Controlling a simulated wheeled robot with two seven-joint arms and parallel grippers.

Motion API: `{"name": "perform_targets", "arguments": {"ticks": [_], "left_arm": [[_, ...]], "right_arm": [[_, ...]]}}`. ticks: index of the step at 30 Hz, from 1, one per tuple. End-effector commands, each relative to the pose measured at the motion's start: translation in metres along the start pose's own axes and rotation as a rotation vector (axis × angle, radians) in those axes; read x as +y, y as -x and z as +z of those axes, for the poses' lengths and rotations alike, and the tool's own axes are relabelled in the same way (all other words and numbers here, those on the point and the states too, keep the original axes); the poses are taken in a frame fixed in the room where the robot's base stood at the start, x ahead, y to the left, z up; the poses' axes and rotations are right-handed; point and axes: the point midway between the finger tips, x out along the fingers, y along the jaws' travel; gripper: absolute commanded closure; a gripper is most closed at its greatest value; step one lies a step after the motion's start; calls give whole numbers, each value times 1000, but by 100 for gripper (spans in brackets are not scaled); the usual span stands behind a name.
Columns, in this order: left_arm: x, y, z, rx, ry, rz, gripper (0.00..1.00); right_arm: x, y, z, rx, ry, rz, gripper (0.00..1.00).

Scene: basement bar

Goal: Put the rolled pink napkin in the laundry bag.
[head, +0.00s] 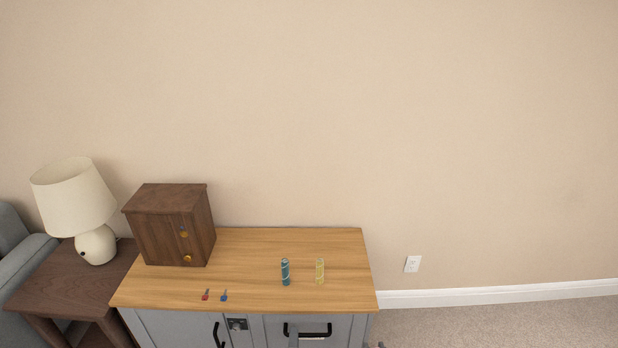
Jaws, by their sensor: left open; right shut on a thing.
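No rolled pink napkin and no laundry bag can be made out in the head view. Neither of my grippers can be clearly made out, so what the right one holds is hidden from me. On the wooden cabinet top (245,287) a teal roll-shaped object (285,272) stands or lies near the right side. A pale yellow one (320,270) is just to its right, apart from it.
A brown wooden box (160,240) occupies the cabinet's back left. Small red (206,295) and blue (224,296) items lie near its front edge. A cream lamp (74,198) stands on a dark side table (60,285) at left. Carpet (520,325) is clear at right.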

Motion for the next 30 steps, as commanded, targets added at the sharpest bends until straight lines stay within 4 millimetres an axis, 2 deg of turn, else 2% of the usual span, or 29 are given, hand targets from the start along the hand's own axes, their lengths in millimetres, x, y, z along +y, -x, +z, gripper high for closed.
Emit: {"name": "perform_targets", "arguments": {"ticks": [2, 3, 9, 12, 17, 30], "left_arm": [[0, 0, 0, 0, 0, 0, 54], [0, 0, 0, 0, 0, 0, 57], [0, 0, 0, 0, 0, 0, 88], [0, 0, 0, 0, 0, 0, 100], [-1, 4, 0, 0, -1, -2, 100], [-15, 47, 0, -1, 0, -10, 100]], "right_arm": [[0, 0, 0, 0, 0, 0, 97], [0, 0, 0, 0, 0, 0, 97], [0, 0, 0, 0, 0, 0, 97], [0, 0, 0, 0, 0, 0, 97], [0, 0, 0, 0, 0, 0, 97], [0, 0, 0, 0, 0, 0, 97]]}}
